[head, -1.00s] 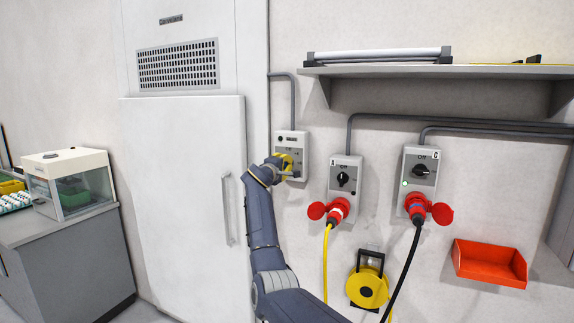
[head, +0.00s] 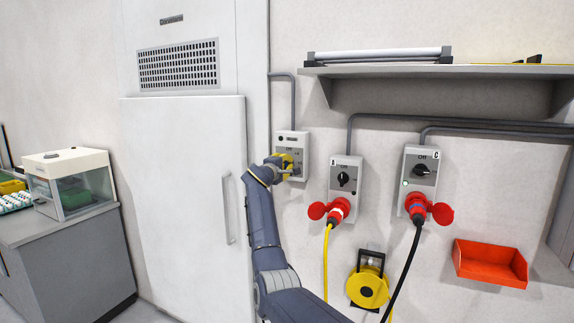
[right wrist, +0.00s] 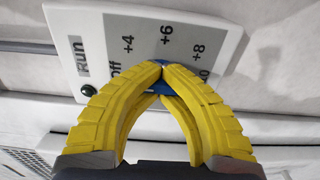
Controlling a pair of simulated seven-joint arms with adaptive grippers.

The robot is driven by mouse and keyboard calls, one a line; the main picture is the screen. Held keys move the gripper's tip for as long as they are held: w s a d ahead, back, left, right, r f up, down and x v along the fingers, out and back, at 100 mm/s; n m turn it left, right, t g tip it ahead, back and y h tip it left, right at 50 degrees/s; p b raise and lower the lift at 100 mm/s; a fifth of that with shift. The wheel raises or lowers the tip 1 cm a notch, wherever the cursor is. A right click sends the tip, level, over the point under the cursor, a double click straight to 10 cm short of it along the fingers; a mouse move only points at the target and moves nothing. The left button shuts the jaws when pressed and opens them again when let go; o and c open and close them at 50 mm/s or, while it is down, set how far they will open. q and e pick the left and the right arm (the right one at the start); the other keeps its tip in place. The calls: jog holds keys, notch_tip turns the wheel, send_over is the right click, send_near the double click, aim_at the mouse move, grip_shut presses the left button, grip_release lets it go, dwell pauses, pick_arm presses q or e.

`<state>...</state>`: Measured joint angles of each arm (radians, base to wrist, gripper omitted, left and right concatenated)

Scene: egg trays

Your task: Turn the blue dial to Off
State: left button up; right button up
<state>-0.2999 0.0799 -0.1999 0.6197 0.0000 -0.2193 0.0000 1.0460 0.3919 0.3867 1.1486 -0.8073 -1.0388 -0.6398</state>
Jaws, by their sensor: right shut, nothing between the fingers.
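The blue dial (right wrist: 157,88) is on a pale control plate (right wrist: 225,22) with the marks Off, +4, +6, +8 and 10. Only a little blue shows behind my yellow fingertips, so its pointer is hidden. My right gripper (right wrist: 162,76) is shut with its tips together in front of the dial; I cannot tell whether they touch it. In the head view, the gripper (head: 287,165) is at the lower part of the grey control box (head: 292,138) beside the large white door. My left gripper is not in view.
A dark lamp (right wrist: 88,90) is by the word Run on the plate. Right of the box are two switch boxes (head: 345,168) (head: 420,165) with black knobs and red plugs. A shelf (head: 440,71) is above; a red tray (head: 490,263) is at lower right.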

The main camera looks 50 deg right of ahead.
jog(key=o, duration=0.4)
jog(key=shift+w+a+r, duration=0.1)
jog(key=shift+a+r, duration=0.2)
jog(key=shift+a, duration=0.1)
jog(key=o, duration=0.6)
jog(key=v, duration=0.3)
jog(key=shift+a+f, duration=0.15)
jog(key=shift+a, duration=0.2)
jog(key=shift+o, duration=0.2)
jog(key=v, duration=0.7)
jog(key=shift+s+a, duration=0.25)
jog(key=shift+s, duration=0.1)
jog(key=shift+f, duration=0.1)
